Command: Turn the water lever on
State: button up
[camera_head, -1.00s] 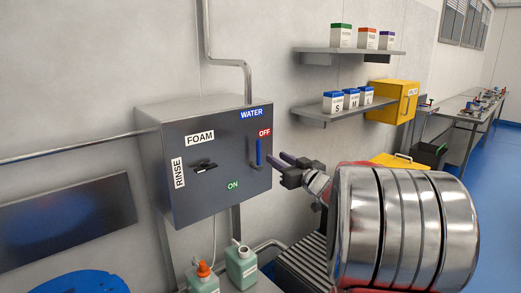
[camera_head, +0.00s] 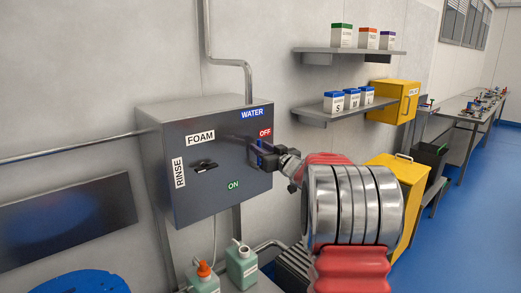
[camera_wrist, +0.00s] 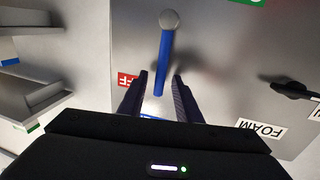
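The water lever (camera_wrist: 166,58) is a blue bar with a grey round end, on the front of a grey control box (camera_head: 185,140). In the wrist view, which is upside down, its free blue end lies beside the red OFF label (camera_wrist: 127,82). My gripper (camera_wrist: 160,75) is open, with one dark finger on each side of the lever's blue end. No contact shows, and the depth of the fingers is unclear. In the head view my gripper (camera_head: 256,150) is at the box front and mostly hides the lever. The green ON label (camera_head: 233,184) is lower left of it.
FOAM (camera_head: 200,138) and RINSE (camera_head: 179,172) labels flank a black selector handle (camera_head: 204,165) left of the lever. Bottles (camera_head: 241,264) stand below the box. Shelves (camera_head: 325,115) with small boxes and a yellow cabinet (camera_head: 395,100) are to the right.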

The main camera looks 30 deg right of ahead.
grip_shut()
dwell(0.3)
dwell(0.3)
